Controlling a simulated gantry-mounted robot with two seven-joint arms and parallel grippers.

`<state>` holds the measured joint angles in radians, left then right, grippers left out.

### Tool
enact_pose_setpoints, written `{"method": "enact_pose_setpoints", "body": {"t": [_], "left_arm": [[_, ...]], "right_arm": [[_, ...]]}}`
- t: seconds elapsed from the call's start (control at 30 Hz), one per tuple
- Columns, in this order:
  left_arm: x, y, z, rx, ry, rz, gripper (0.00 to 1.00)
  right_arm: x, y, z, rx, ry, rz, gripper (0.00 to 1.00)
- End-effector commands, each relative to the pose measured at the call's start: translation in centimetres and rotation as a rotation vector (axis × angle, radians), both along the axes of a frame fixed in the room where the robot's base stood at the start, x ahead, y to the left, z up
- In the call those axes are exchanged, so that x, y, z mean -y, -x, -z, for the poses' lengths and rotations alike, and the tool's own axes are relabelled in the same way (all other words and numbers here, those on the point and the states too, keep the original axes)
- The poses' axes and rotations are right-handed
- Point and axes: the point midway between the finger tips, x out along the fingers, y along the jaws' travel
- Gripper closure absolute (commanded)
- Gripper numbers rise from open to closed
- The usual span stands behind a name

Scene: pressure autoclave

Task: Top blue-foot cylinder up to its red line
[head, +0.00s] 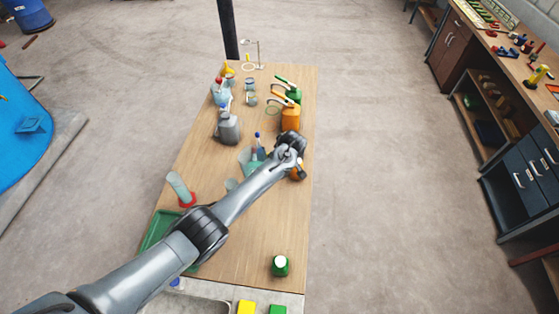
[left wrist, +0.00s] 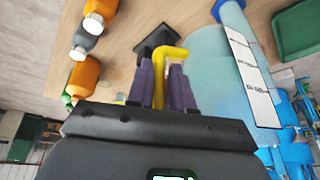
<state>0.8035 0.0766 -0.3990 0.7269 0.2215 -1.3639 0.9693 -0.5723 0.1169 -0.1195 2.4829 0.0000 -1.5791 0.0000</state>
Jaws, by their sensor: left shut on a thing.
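My left gripper (head: 291,158) is over the middle of the table, its fingers hidden in the head view. In the left wrist view its purple fingers (left wrist: 160,82) are shut on a yellow hooked piece (left wrist: 171,54), with a black flat part behind it. A blue tubular thing with a white marked strip (left wrist: 246,68) stands at the right of that view; I cannot tell whether it is the blue-foot cylinder. In the head view a blue-topped item (head: 259,143) is partly hidden beside my arm. No red line is readable.
The wooden table (head: 245,245) holds a grey jug (head: 228,128), an orange can (head: 290,117) and a green bottle (head: 280,266). A green tray (head: 152,236) lies at the left edge, partly behind my arm. The table's front right is mostly clear.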

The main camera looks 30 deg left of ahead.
Motion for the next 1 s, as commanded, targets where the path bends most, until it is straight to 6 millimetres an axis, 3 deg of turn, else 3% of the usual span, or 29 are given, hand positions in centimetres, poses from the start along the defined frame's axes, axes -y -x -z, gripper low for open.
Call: {"method": "enact_pose_setpoints", "body": {"t": [0.03,0.2,0.5,0.7,1.0], "left_arm": [[0.0,0.1,1.8,-0.003,-0.001,-0.001,1.00],[0.0,0.0,5.2,-0.001,-0.001,0.000,1.00],[0.0,0.0,10.2,0.001,0.000,-0.002,1.00],[0.0,-0.1,11.3,0.000,0.000,-0.001,1.00],[0.0,0.0,11.4,0.000,0.000,-0.001,1.00]], "right_arm": [[0.0,0.1,1.6,-0.004,0.002,0.000,0.57],[0.2,0.7,4.7,-0.021,0.007,-0.004,0.57],[0.2,0.5,8.7,-0.016,0.008,-0.005,0.57],[0.1,0.4,9.5,-0.014,0.006,-0.005,0.57],[0.0,0.3,9.4,-0.012,0.000,0.000,0.57]]}}
